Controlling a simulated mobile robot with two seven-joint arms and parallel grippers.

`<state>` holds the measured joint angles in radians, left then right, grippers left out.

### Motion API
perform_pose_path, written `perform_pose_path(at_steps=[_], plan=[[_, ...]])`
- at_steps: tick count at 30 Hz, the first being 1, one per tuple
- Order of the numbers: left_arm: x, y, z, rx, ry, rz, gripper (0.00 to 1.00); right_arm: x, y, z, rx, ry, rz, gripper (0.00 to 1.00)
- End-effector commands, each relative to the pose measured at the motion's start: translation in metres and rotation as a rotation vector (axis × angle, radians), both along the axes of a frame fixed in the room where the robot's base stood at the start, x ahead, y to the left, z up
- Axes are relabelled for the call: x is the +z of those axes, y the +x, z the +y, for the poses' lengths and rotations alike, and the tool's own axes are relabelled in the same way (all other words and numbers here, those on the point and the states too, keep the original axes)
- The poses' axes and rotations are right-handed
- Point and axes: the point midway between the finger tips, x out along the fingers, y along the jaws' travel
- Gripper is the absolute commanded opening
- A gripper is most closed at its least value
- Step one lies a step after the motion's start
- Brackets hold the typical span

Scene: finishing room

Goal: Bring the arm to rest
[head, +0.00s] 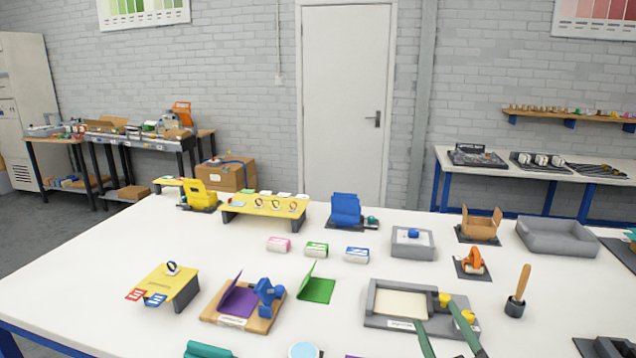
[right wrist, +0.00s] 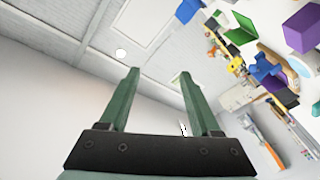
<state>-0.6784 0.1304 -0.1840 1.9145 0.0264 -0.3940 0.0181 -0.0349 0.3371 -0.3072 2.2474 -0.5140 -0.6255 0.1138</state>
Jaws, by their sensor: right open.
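My right gripper (head: 437,313) comes in from the bottom edge of the head view, over the front right of the white table. Its two green fingers are apart, with nothing between them. They overlap the front right of a grey tray (head: 375,322) with a pale inside; I cannot tell the height between them. In the right wrist view the same gripper (right wrist: 160,85) is open and empty, its fingers seen against the wall and ceiling. My left gripper is not in view.
The white table (head: 110,305) holds many items. Near the right gripper are a wooden-handled tool (head: 519,290), an orange item on a dark base (head: 473,262) and a green folded card (head: 317,287). A grey bin (head: 556,238) stands at back right. Bare tabletop shows at the left.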

Motion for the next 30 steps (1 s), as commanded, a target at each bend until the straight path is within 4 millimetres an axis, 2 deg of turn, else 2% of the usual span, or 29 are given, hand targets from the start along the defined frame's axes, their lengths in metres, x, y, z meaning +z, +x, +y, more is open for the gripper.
perform_pose_path(at_steps=[1,3,6,9,15,23,24,30], plan=[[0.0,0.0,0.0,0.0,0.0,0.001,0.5,-0.036,-0.014,-0.011,-0.053,0.066,0.139,0.64],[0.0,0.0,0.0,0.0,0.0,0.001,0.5,-0.081,-0.037,-0.023,-0.119,0.139,0.328,0.64],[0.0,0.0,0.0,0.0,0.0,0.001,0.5,-0.134,-0.076,-0.032,-0.187,0.217,0.566,0.64],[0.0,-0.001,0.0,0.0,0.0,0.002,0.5,-0.171,-0.114,-0.034,-0.229,0.267,0.752,0.64],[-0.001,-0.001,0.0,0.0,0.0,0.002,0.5,-0.214,-0.179,-0.03,-0.275,0.33,1.031,0.64],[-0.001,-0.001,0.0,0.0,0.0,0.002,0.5,-0.242,-0.26,-0.019,-0.3,0.386,1.338,0.64],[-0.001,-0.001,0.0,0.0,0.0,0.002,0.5,-0.248,-0.252,-0.018,-0.288,0.388,1.311,0.64],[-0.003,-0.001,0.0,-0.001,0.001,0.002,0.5,-0.272,-0.234,-0.01,-0.243,0.411,1.232,0.64]])
